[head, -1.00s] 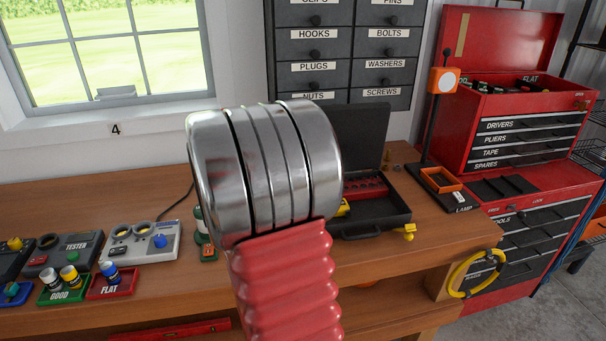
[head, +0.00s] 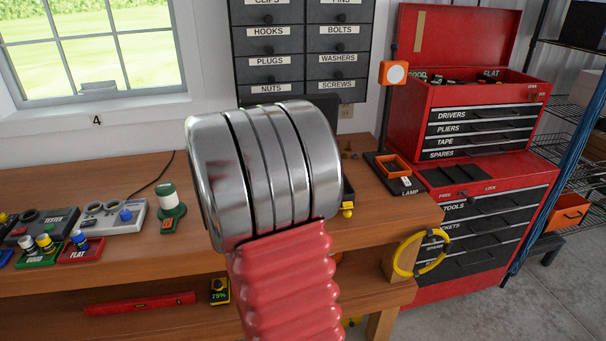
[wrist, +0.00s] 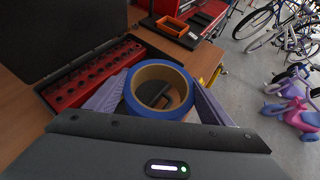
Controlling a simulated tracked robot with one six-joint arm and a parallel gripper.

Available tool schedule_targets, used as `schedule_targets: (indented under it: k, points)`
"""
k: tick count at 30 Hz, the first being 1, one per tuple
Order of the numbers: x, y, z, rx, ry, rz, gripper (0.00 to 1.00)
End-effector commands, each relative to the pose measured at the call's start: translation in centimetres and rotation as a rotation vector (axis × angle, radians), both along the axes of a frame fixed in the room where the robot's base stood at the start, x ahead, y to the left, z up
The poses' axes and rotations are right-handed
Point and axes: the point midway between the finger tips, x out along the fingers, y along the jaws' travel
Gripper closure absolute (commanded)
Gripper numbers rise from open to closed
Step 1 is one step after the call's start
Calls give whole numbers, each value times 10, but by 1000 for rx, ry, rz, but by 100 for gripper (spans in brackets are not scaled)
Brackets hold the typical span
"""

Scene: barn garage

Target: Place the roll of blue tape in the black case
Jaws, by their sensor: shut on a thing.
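The roll of blue tape (wrist: 132,103) shows in the wrist view, a blue ring with a tan core. My gripper (wrist: 158,98) is shut on it, with a grey-purple finger on each side of the roll. The black case (wrist: 97,48) lies open behind and left of the roll in the wrist view, with its raised lid at the far left and a red socket tray (wrist: 88,78) along its inside. The roll is over or near the case; its height above it I cannot tell. In the head view my arm hides the tape, my gripper and nearly all of the case.
The lamp (head: 394,73) stands on the workbench (head: 300,225) right of my arm, with an orange bin (head: 396,172) beside it. A red tool chest (head: 480,120) stands farther right. Testers and batteries are on the left of the bench. A yellow ring (head: 398,255) hangs at its right end.

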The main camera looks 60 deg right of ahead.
Motion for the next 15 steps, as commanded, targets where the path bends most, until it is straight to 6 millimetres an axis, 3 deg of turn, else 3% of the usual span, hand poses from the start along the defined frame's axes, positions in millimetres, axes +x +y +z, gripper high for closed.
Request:
schedule_targets:
  k: [15]
  points:
    - [88,59,-21,-1,2,368,50]
